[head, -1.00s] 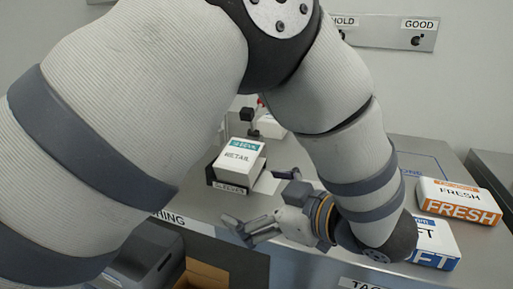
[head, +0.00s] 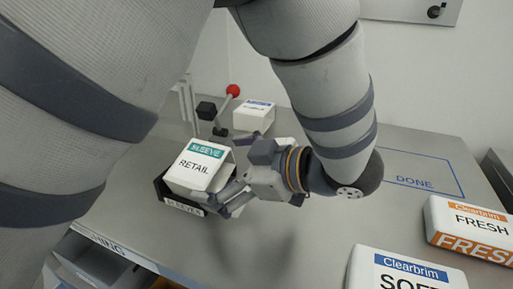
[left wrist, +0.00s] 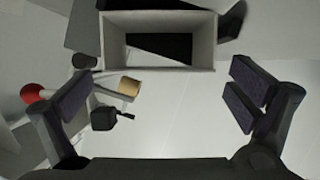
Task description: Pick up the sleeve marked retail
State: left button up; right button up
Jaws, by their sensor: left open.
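The sleeve marked RETAIL (head: 196,171) is a white box shape with a green band. It sits in a low black holder labelled SLEEVES (head: 184,208) on the left of the bench. In the left wrist view a hollow, open-ended white sleeve (left wrist: 110,42) shows at the top, seen end-on, ahead of the fingers. My left gripper (head: 232,190) is open and empty, close to the sleeve's right side. Whether a finger touches the sleeve is unclear. My right gripper is not in view.
A lever with a red knob (head: 233,90) and a small white box (head: 255,116) stand behind the sleeve. Boxes marked FRESH (head: 470,228) and SOFT (head: 400,272) are at the right. The blue-outlined DONE area (head: 425,175) is empty. The bench's front edge runs near the holder.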

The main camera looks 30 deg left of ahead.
pick_arm(q)
jog(key=shift+x, duration=0.9)
jog(key=c, duration=0.9)
jog(key=shift+c, duration=0.2)
